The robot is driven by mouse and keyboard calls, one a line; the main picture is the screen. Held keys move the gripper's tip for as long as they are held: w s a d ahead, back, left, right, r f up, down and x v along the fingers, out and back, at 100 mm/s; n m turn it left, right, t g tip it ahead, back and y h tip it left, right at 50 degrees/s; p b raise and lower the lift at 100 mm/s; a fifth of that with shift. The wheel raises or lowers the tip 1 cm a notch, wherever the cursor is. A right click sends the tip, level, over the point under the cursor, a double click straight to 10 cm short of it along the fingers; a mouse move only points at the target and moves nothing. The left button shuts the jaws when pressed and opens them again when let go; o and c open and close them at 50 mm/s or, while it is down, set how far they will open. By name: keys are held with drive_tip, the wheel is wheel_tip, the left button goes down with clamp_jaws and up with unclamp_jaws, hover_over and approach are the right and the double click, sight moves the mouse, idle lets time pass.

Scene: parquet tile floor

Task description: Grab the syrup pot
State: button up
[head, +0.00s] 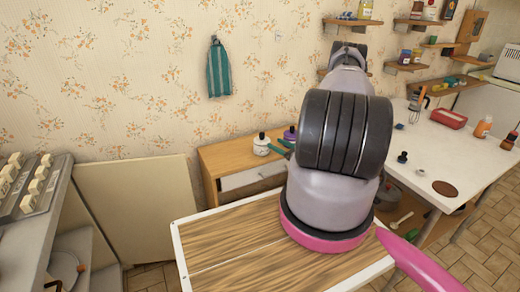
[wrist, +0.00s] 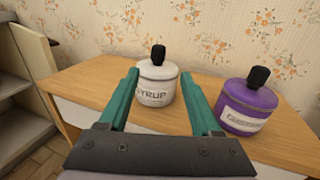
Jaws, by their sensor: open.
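The syrup pot is a white, round pot with a black knob and the letters "YRUP" showing on its label. It stands upright on a small wooden cabinet in the wrist view (wrist: 157,88) and left of my arm in the head view (head: 261,146). My gripper (wrist: 160,75) has teal fingers, spread apart and empty. In the wrist view the pot appears between the fingertips, a little beyond them. Whether either finger touches it cannot be told. In the head view my gripper (head: 280,147) reaches in from the right, and my arm hides part of the cabinet.
A purple pot (wrist: 247,104) with a black knob stands close to the right of my right finger. The wooden cabinet (wrist: 90,78) has bare room left of the syrup pot. A wood-topped table (head: 225,240) is in front. A white table (head: 460,165) with several items stands right.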

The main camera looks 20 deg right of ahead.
sight(262, 136)
drive_tip(key=x, duration=0.9)
drive_tip(key=shift+w+a, duration=0.1)
drive_tip(key=shift+a, duration=0.1)
drive_tip(key=shift+r, duration=0.1)
drive_tip(key=shift+c, duration=0.3)
clamp_jaws()
idle(0.8)
